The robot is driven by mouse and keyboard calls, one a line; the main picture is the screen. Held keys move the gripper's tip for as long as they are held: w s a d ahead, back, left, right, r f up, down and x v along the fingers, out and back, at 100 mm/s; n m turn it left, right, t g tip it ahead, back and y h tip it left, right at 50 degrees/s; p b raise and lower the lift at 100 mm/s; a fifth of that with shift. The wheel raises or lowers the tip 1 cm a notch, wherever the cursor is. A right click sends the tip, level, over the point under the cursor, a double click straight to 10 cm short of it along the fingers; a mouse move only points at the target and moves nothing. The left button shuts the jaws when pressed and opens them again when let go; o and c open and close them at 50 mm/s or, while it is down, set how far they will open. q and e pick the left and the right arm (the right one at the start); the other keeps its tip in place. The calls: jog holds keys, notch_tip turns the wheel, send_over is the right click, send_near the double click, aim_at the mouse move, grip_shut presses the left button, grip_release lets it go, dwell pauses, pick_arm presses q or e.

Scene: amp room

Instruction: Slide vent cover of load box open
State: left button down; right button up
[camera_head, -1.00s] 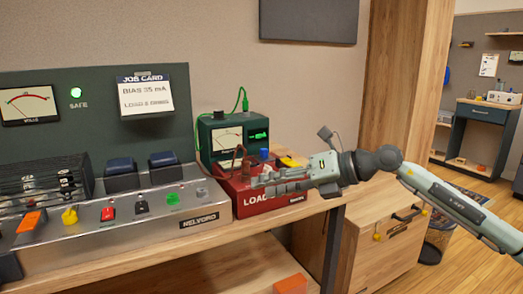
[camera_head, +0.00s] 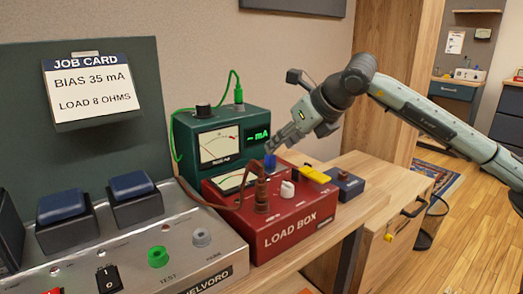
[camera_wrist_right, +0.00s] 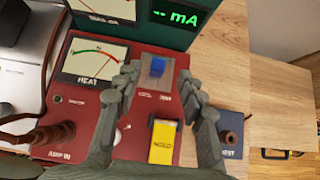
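The red load box (camera_head: 300,226) stands on the wooden bench, with a meter, a brown plug, a white knob and a yellow part on top. A blue tab (camera_head: 269,160) rises near its back. In the right wrist view the tab (camera_wrist_right: 157,66) sits on a grey plate (camera_wrist_right: 170,86), which looks like the vent cover. My right gripper (camera_head: 274,148) is just above the tab, pointing down. In the wrist view its fingers (camera_wrist_right: 158,80) are apart, on either side of the tab; contact cannot be told. The gripper is empty. My left gripper is not in view.
A green meter unit (camera_head: 190,140) with a green cable stands behind the load box. A small blue box (camera_head: 345,184) sits to its right. The silver amp panel (camera_head: 160,268) is at the left. The yellow part (camera_wrist_right: 163,142) lies near the fingers.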

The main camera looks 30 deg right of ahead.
aim_at(273, 156)
jog(key=shift+w+a+f, duration=0.1)
jog(key=shift+w+f, duration=0.3)
jog(key=shift+f, duration=0.05)
jog(key=p+x, duration=0.1)
jog(key=x, duration=0.3)
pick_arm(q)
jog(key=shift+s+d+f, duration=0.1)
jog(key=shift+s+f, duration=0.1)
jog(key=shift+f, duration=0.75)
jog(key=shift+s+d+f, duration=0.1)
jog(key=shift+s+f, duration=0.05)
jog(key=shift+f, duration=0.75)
pick_arm(e)
jog(key=shift+w+f, duration=0.4)
jog(key=shift+f, duration=0.05)
grip_shut()
